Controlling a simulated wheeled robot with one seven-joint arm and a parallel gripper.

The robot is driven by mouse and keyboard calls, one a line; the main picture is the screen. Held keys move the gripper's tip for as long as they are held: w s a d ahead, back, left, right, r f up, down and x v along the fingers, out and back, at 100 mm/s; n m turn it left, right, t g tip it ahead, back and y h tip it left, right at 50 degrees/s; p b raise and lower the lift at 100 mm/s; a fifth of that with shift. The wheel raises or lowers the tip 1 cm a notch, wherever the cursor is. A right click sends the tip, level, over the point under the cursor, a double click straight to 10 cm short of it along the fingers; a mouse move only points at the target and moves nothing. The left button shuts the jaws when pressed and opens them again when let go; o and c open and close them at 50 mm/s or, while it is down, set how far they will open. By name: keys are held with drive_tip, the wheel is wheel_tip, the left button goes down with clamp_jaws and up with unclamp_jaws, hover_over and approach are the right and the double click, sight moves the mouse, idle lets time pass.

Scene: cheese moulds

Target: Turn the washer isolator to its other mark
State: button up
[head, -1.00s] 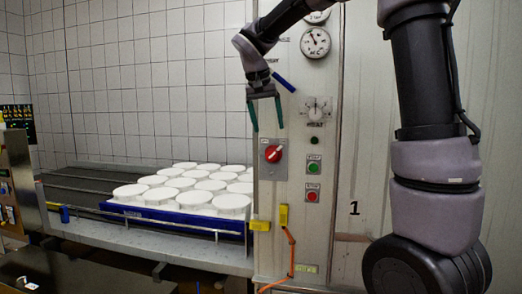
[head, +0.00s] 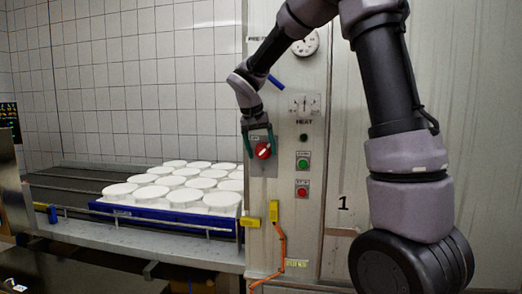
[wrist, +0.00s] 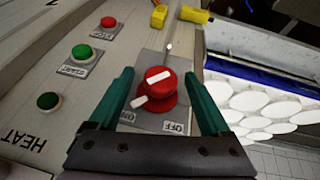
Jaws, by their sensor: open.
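The washer isolator is a red rotary knob (head: 263,151) with a white bar, on a grey plate on the steel control panel. In the wrist view the red knob (wrist: 158,86) shows its white bar and a second white mark on its side, with an "OFF" label on the plate below it. My gripper (head: 258,152) is at the knob in the head view. In the wrist view its green fingers (wrist: 160,85) are apart, one on each side of the knob, with a gap visible on both sides.
A green start button (head: 303,163) and a red stop button (head: 302,192) sit right of the knob. Yellow fittings (head: 273,211) are below. A blue tray (head: 170,216) of white moulds stands on the conveyor at left.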

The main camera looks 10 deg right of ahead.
clamp_jaws()
drive_tip(key=shift+a+h, duration=0.1)
drive_tip(key=shift+h, duration=0.2)
drive_tip(key=h, duration=0.1)
drive_tip(key=g+h, duration=0.1)
drive_tip(key=h, duration=0.1)
drive_tip(key=shift+w+a+f+n, duration=0.1)
drive_tip(key=shift+a+n, duration=0.15)
drive_tip(key=shift+n, duration=0.15)
drive_tip(key=h, duration=0.1)
drive_tip(key=g+h, duration=0.1)
drive_tip(key=h, duration=0.1)
drive_tip(key=n+h, duration=0.1)
drive_tip(key=shift+w+a+f+g+h, duration=0.1)
drive_tip(key=shift+a+f+g+h, duration=0.2)
drive_tip(key=shift+h, duration=0.1)
drive_tip(key=h, duration=0.2)
drive_tip(key=n+h, duration=0.1)
drive_tip(key=h, duration=0.1)
drive_tip(key=shift+f+n+g, duration=0.2)
drive_tip(key=shift+n+g, duration=0.1)
drive_tip(key=shift+g, duration=0.1)
drive_tip(key=shift+f+n+h, duration=0.15)
drive_tip(key=shift+n+h, duration=0.2)
drive_tip(key=shift+h, duration=0.65)
drive_tip(key=shift+f+n+h, duration=0.1)
drive_tip(key=shift+n+h, duration=0.25)
drive_tip(key=shift+h, duration=0.65)
